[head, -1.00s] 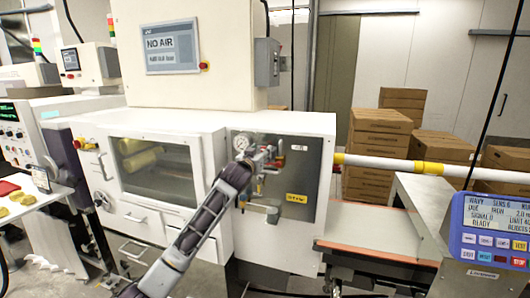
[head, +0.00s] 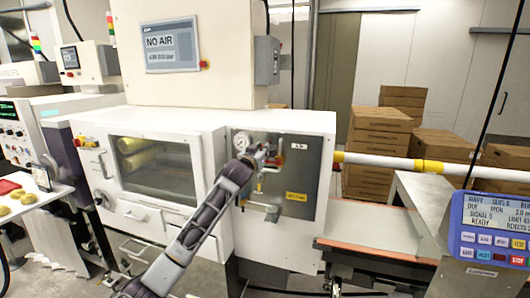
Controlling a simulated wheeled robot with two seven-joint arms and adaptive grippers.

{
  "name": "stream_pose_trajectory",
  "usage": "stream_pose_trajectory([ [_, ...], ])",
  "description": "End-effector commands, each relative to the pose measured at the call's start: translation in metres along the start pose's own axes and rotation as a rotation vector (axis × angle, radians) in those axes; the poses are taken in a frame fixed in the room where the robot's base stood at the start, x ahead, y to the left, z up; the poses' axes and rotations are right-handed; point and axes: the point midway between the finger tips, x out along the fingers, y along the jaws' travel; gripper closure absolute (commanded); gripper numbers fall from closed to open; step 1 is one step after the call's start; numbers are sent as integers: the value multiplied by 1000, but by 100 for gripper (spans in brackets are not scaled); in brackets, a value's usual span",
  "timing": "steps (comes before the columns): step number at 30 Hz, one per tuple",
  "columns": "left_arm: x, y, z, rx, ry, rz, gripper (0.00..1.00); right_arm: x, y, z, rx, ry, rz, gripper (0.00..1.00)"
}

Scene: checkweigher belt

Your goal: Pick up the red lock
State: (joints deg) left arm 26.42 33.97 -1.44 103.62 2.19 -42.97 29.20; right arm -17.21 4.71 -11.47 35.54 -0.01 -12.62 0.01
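An arm, my left one by where it comes in, reaches up from the lower left to the grey air panel (head: 312,170) on the white machine. My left gripper (head: 265,152) is at the panel's upper left, just right of the round gauge (head: 242,141). Its fingers are small and blend with the fittings, so I cannot tell whether they are open or shut. A small red part (head: 279,159) shows right beside the fingers; I cannot tell whether it is the red lock or a valve part. My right gripper is not in view.
Metal pipework with a cup-like fitting (head: 272,210) sticks out below the gripper. A white pipe with yellow bands (head: 430,166) runs right from the machine. A conveyor belt (head: 375,238) and a blue control box (head: 490,232) stand at right. The machine's screen (head: 172,46) reads NO AIR.

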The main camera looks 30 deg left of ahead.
Motion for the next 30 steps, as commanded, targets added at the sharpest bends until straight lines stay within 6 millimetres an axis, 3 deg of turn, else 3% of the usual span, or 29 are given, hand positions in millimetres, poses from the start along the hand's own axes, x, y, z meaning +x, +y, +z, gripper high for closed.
stream_pose_trajectory([
  [2,0,0,0,0,0,0,100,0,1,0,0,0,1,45],
  [17,-2,0,-5,0,3,1,100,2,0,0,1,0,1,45],
  [30,-4,0,-44,-1,5,0,100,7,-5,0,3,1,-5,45],
])
